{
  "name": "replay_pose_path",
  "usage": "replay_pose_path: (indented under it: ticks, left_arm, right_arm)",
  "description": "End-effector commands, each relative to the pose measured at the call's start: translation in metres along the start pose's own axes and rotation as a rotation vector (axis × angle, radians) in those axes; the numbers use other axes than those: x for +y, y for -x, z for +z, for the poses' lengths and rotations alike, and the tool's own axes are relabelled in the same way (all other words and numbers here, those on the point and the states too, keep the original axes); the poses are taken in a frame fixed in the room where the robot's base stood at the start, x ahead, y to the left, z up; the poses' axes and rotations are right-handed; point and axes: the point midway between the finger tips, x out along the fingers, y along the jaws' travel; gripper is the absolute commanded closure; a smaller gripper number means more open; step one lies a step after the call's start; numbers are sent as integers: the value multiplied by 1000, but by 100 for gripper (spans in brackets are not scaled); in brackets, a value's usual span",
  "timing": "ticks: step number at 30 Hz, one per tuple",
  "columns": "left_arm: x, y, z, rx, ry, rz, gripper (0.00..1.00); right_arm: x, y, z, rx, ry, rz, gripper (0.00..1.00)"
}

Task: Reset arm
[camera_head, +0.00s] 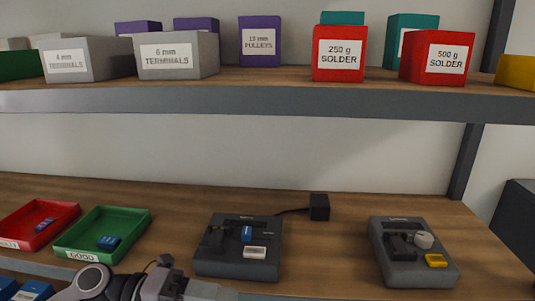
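Part of my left arm shows at the bottom left edge of the head view, with a round joint and a grey end part, the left gripper (205,290), pointing right. It is low, in front of the shelf edge, below the green tray and the left black device. The picture's lower edge cuts it off, so I cannot tell whether its fingers are open or shut. My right arm and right gripper are not in view.
On the wooden shelf stand a red tray (66,214) and a green tray (130,222), each with a blue part, and two dark devices (210,262) (385,270). A black box (319,207) sits behind. Labelled bins, including red solder boxes (339,70), line the upper shelf.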

Motion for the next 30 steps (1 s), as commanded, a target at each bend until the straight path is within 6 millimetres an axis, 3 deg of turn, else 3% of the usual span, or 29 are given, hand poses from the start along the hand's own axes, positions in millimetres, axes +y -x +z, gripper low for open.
replay_pose_path:
  ticks: [3, 8, 11, 16, 20, 24, 27, 30]
  left_arm:
    - [-8, -12, 4, -139, 154, -245, 40]
    - [2, -2, 20, -379, 402, -506, 40]
    - [25, 13, 28, -547, 584, -630, 40]
    - [93, 44, 23, -853, 933, -766, 40]
    - [162, 66, -6, -1089, 1227, -802, 40]
    - [227, 79, -55, -1297, 1520, -788, 40]
    - [258, 83, -89, -1395, 1673, -761, 40]
    - [275, 84, -111, -1450, 1771, -740, 40]
  right_arm:
    - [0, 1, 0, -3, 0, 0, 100]
    - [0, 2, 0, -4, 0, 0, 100]
    - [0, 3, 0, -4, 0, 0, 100]
    - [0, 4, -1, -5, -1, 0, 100]
    - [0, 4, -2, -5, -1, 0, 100]
    - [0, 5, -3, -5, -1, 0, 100]
    - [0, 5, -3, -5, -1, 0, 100]
    - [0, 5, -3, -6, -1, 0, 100]
